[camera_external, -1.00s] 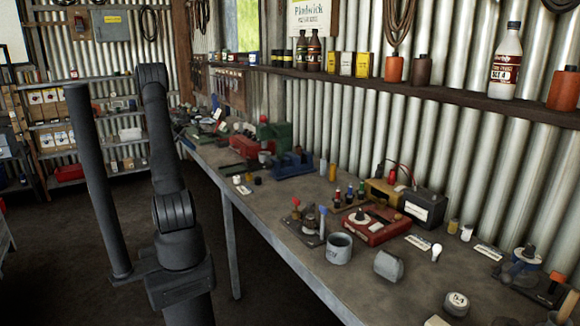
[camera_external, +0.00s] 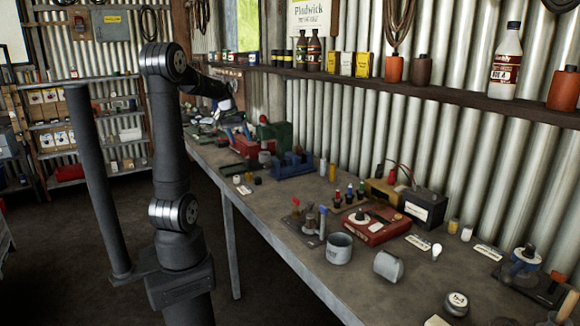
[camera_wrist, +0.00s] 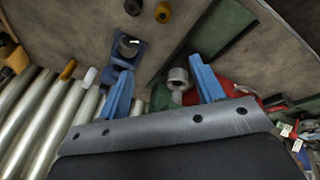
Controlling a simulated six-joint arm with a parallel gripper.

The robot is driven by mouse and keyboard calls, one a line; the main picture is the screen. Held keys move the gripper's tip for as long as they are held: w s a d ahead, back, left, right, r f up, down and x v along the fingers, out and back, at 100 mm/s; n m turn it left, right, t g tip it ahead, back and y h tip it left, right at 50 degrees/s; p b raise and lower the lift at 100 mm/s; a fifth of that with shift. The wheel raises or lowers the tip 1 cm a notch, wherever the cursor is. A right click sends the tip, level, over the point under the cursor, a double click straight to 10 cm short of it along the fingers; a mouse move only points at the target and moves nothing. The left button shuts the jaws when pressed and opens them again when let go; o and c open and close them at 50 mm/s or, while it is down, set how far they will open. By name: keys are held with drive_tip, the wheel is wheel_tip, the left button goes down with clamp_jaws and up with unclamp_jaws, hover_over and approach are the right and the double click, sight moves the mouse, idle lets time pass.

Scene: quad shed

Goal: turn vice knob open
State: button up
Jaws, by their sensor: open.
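A blue vice-like tool (camera_external: 292,165) sits on the bench. In the wrist view it shows as a blue body (camera_wrist: 122,58) with a dark round part and a pale ring, left of my fingers. A red tool (camera_external: 246,149) and a green one (camera_external: 273,135) stand beside it. I cannot tell for certain which one carries the vice knob. My gripper (camera_wrist: 162,88) is open, its two blue fingers spread above the bench. A grey round piece (camera_wrist: 178,78) shows between the fingers and appears apart from both. Part of the red tool (camera_wrist: 232,90) is hidden behind the right finger.
Small yellow (camera_wrist: 163,12) and dark (camera_wrist: 133,7) items lie near the blue tool. Orange (camera_wrist: 68,70) and white (camera_wrist: 90,77) cylinders stand towards the corrugated wall. A grey mug (camera_external: 339,248) and red box (camera_external: 376,226) occupy the nearer bench. A shelf (camera_external: 430,90) runs above.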

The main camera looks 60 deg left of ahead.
sight(266, 163)
drive_tip(key=w+d+r+m+t+y, duration=0.1)
drive_tip(key=w+d+r+m+y, duration=0.15)
drive_tip(key=d+m, duration=0.6)
drive_tip(key=shift+h, duration=0.35)
drive_tip(key=x, duration=1.7)
drive_tip(key=shift+w+a, duration=0.35)
drive_tip(key=shift+r, duration=0.1)
drive_tip(key=c, duration=1)
drive_tip(key=shift+o, duration=0.2)
